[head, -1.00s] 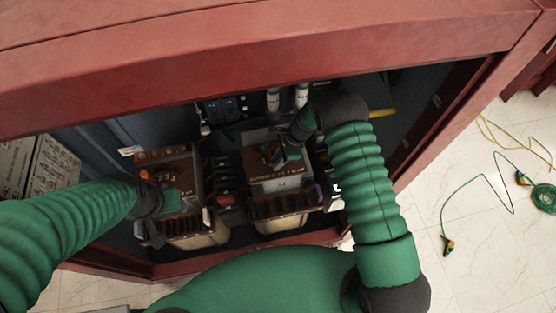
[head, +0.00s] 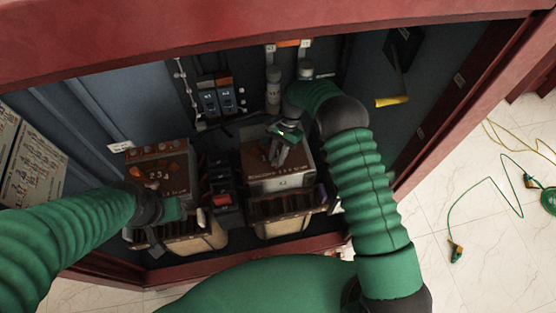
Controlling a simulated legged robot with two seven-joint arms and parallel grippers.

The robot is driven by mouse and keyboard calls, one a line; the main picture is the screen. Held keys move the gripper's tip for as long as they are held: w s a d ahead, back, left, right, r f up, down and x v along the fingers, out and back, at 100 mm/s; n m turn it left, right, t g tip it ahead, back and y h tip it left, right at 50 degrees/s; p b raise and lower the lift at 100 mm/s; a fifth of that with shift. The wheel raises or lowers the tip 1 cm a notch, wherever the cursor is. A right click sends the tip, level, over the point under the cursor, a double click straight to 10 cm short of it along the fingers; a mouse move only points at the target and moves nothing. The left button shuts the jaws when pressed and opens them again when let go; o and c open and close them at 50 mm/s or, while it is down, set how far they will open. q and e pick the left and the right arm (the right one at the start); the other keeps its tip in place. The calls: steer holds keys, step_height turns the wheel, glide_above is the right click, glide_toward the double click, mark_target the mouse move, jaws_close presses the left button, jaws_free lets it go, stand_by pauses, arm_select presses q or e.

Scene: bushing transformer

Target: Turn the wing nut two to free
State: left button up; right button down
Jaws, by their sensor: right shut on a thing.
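Two brown-topped transformers stand in the cabinet, the left transformer (head: 160,165) and the right transformer (head: 300,160). My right gripper (head: 280,152) points down onto the top of the right transformer. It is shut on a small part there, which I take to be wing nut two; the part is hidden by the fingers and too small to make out. My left gripper (head: 158,243) is low at the front of the left transformer, partly covered by its own wrist. Its fingertips are not clear. Orange knob-like parts (head: 137,172) show on the left transformer's top.
The red cabinet frame (head: 250,30) runs across above, with a lower red sill in front. Black devices with a red part (head: 222,198) sit between the transformers. Grey cylinders (head: 273,90) and switches stand behind. A yellow handle (head: 392,101) hangs at right.

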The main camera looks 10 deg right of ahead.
steer(key=n+b, duration=0.1)
steer(key=n+h+b, duration=0.1)
steer(key=n, duration=0.1)
steer(key=shift+w+a+f+n+g, duration=0.1)
steer(key=shift+w+a+n+g, duration=0.1)
steer(key=shift+n+g, duration=0.15)
arm_select(q)
steer(key=shift+s+b+x, duration=0.25)
steer(key=shift+b+x, duration=0.25)
steer(key=shift+x, duration=0.6)
steer(key=shift+s+b+x, duration=0.25)
steer(key=shift+b+x, duration=0.2)
steer(key=shift+x, duration=0.7)
arm_select(e)
steer(key=shift+n+g+h, duration=0.25)
steer(key=shift+n+h, duration=0.45)
steer(key=shift+n, duration=1.05)
arm_select(q)
steer(key=shift+f, duration=0.1)
arm_select(e)
steer(key=c, duration=1.6)
jaws_free()
arm_select(q)
steer(key=shift+a, duration=0.1)
arm_select(e)
steer(key=shift+o, duration=0.2)
steer(key=shift+s, duration=0.1)
